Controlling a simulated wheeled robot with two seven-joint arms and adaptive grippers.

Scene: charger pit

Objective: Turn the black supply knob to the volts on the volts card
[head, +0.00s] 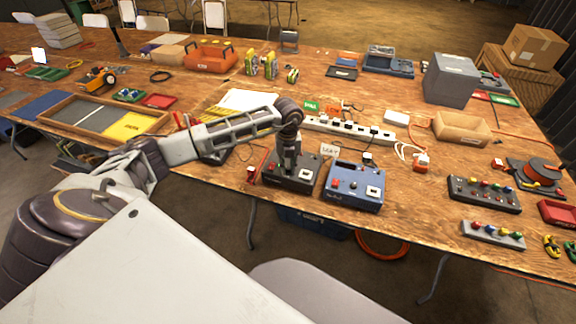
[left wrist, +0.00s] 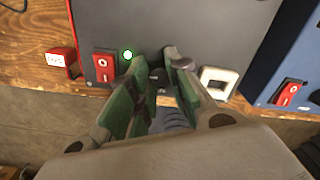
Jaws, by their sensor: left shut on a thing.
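The black supply (head: 306,184) stands near the table's front edge. It also fills the upper middle of the left wrist view (left wrist: 200,25). My left gripper (head: 290,172) reaches down onto it from above. In the left wrist view its green-padded fingers (left wrist: 155,95) are shut around the black knob (left wrist: 157,82), which is mostly hidden between them; its pointer cannot be read. My right gripper is not in view.
A blue supply (head: 355,186) stands close to the right of the black one. A white power strip (head: 348,129) lies behind them. A small red box (left wrist: 62,58) sits left of the black supply.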

